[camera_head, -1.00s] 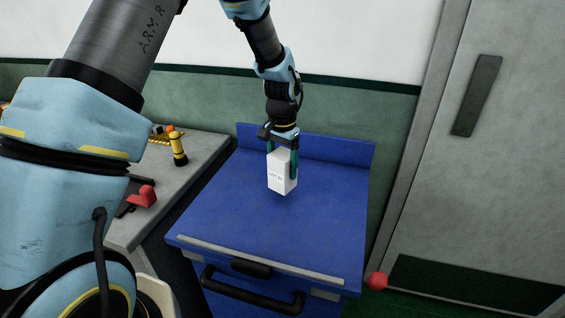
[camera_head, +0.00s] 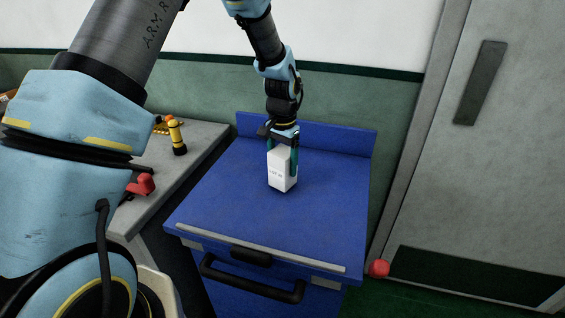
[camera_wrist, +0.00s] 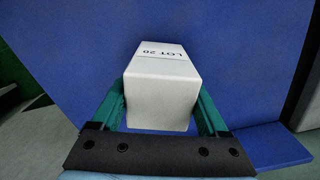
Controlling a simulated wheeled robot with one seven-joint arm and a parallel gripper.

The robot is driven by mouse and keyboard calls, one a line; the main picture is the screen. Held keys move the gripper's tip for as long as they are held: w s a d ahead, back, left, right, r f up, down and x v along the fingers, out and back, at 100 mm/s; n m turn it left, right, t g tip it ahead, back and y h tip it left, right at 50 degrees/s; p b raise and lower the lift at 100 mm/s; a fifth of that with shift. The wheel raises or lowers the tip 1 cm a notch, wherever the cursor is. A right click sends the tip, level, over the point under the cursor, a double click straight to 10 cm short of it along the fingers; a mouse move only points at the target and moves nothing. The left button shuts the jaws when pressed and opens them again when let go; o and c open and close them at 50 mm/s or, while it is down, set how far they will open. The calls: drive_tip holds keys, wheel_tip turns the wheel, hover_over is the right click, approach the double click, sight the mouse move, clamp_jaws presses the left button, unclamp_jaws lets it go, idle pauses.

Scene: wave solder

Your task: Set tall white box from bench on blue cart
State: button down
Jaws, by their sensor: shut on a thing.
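The tall white box (camera_head: 281,172) is upright at the middle of the blue cart's top (camera_head: 230,205). Its base looks to be at or very near the surface; I cannot tell for certain that it touches. My gripper (camera_head: 283,150) is above it, with its green fingers on either side of the box's upper part, shut on it. In the wrist view the box (camera_wrist: 162,95) sits between both fingers, with "LOT 20" printed on one face. The bench (camera_head: 165,190) is left of the cart.
A yellow and black cylinder (camera_head: 177,137) and a red object (camera_head: 142,184) are on the bench. The cart has a raised back edge (camera_head: 345,138) and a black front handle (camera_head: 250,285). A grey door (camera_head: 490,150) stands at the right. The cart top around the box is clear.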

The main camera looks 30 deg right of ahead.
drive_tip(key=shift+f, duration=0.35)
unclamp_jaws()
idle(0.3)
wheel_tip(320, 180, up, 11)
drive_tip(key=b, duration=0.3)
drive_tip(key=shift+f, duration=0.1)
